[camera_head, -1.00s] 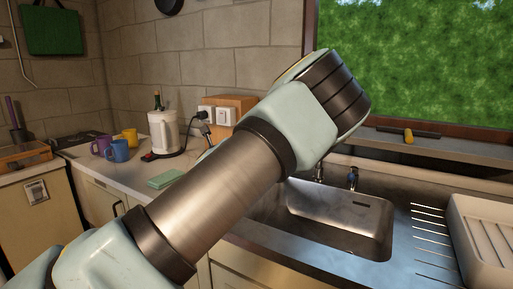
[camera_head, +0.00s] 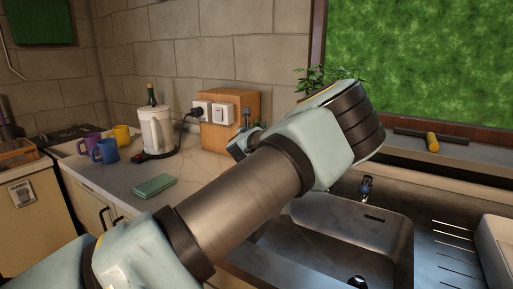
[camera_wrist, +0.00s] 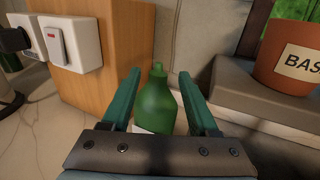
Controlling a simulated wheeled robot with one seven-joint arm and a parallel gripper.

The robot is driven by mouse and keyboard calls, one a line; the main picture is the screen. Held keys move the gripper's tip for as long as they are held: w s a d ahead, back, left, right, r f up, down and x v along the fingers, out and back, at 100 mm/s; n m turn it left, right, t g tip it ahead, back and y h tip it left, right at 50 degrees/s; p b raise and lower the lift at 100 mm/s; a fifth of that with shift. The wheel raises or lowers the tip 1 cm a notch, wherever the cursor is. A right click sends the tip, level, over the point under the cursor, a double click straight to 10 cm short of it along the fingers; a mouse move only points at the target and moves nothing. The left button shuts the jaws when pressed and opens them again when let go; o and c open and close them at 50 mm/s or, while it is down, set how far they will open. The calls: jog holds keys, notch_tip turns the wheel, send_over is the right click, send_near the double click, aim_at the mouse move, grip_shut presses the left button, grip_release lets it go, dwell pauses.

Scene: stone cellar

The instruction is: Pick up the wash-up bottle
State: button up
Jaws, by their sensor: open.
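The wash-up bottle (camera_wrist: 156,100) is green with a narrow top and a pale label low down, seen in the wrist view. It stands upright on the counter beside the wooden box. My gripper (camera_wrist: 160,88) is open, with one teal finger on each side of the bottle in the picture. I cannot tell how far the fingers reach along it. The bottle's lower part is hidden behind my gripper's body. In the head view my arm hides the bottle.
A wooden box (camera_head: 238,108) with sockets stands left of my gripper. A terracotta pot (camera_wrist: 286,62) sits on the ledge to the right. A white kettle (camera_head: 157,130), a green sponge (camera_head: 153,186) and several mugs (camera_head: 104,151) are farther left. The sink (camera_head: 340,235) lies right of my arm.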

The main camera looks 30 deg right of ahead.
jog(key=p+x, duration=0.1)
jog(key=x, duration=0.1)
jog(key=p+x, duration=0.2)
jog(key=shift+w+d+f, duration=0.1)
jog(key=shift+w+f, duration=0.15)
jog(key=shift+w, duration=0.05)
jog(key=shift+w+d+f, duration=0.15)
jog(key=shift+w+d, duration=0.2)
jog(key=shift+w, duration=0.05)
jog(key=shift+c, duration=0.2)
grip_shut()
dwell(0.7)
